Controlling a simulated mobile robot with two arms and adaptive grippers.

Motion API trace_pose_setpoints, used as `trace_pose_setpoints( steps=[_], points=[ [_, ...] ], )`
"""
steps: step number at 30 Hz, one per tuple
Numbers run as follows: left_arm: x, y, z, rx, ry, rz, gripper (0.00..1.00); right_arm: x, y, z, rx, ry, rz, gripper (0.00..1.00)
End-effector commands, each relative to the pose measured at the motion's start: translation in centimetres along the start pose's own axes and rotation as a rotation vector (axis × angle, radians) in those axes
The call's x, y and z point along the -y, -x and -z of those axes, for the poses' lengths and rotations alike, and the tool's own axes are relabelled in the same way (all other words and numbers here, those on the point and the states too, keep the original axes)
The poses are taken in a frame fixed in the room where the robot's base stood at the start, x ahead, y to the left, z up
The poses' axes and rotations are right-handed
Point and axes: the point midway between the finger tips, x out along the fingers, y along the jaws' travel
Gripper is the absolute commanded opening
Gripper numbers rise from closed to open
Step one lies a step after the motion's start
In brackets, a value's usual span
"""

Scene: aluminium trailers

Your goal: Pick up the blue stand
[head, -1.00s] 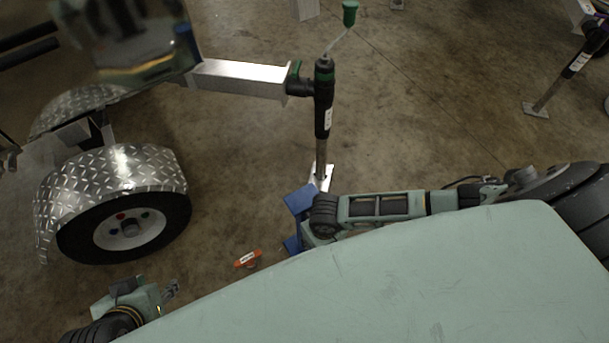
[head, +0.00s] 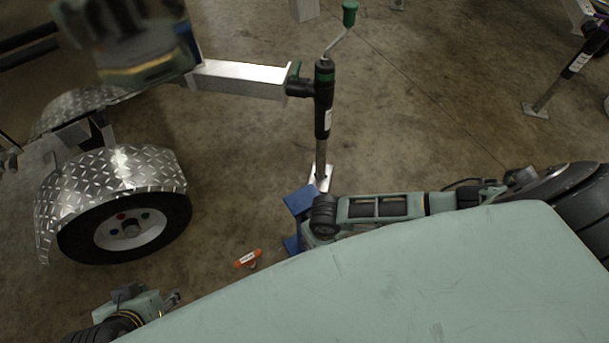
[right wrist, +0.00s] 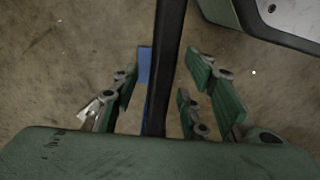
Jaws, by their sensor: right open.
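The blue stand (head: 298,199) is on the floor near the foot of the trailer jack in the head view. My right arm and body hide much of it. My right gripper (right wrist: 165,88) is open, with its green finger pads apart. In the right wrist view, part of the blue stand (right wrist: 145,66) shows between the fingers, nearer the left finger. A dark upright bar crosses this view and covers part of it. I cannot tell whether a finger touches the stand. My left gripper (head: 172,298) is at the lower left in the head view, away from the stand; its opening is unclear.
The trailer jack (head: 323,110) stands just beyond the blue stand, joined to an aluminium beam (head: 240,77). A trailer wheel (head: 130,230) under a diamond-plate fender is at left. A small orange object (head: 248,259) lies on the floor.

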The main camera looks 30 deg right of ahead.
Motion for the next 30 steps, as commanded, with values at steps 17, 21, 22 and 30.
trace_pose_setpoints(
  steps=[17, 21, 22, 30],
  points=[
    [0.12, 0.09, -0.16, 0.011, 0.001, 0.002, 0.40, 0.02, -0.06, -0.01, 0.000, 0.000, 0.000, 0.35],
    [0.12, 0.09, -0.14, 0.010, 0.001, 0.002, 0.40, 0.03, -0.05, -0.01, 0.000, 0.000, 0.000, 0.23],
    [0.12, 0.09, -0.14, 0.010, 0.001, 0.002, 0.40, 0.02, -0.05, -0.01, 0.000, 0.000, 0.000, 0.20],
    [0.13, 0.09, -0.13, 0.010, 0.000, 0.003, 0.40, 0.02, -0.05, 0.00, 0.000, 0.000, 0.000, 0.00]
  ],
)
